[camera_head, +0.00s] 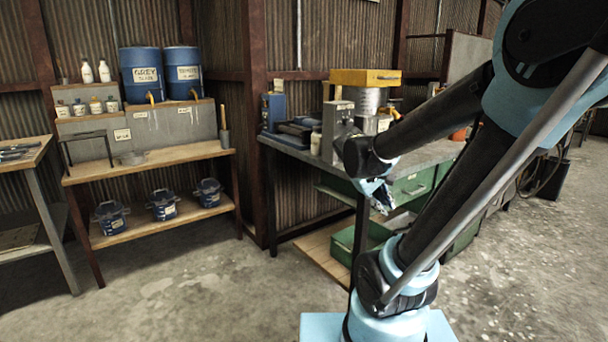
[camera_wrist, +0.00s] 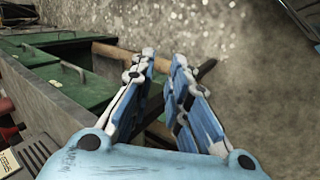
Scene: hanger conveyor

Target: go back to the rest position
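My gripper (camera_head: 380,194) hangs at the end of my folded arm, in front of the workbench in the head view. The wrist view shows its two blue and white fingers (camera_wrist: 165,62) apart, with a narrow gap between the tips. No object is held in the gap. My gripper's far side is hidden in the head view.
The grey workbench (camera_head: 425,152) with green drawers (camera_head: 412,185) is close to my gripper. A wooden shelf (camera_head: 150,162) on the left holds blue drums (camera_head: 141,75) and lidded pots (camera_head: 163,204). The concrete floor in front is clear.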

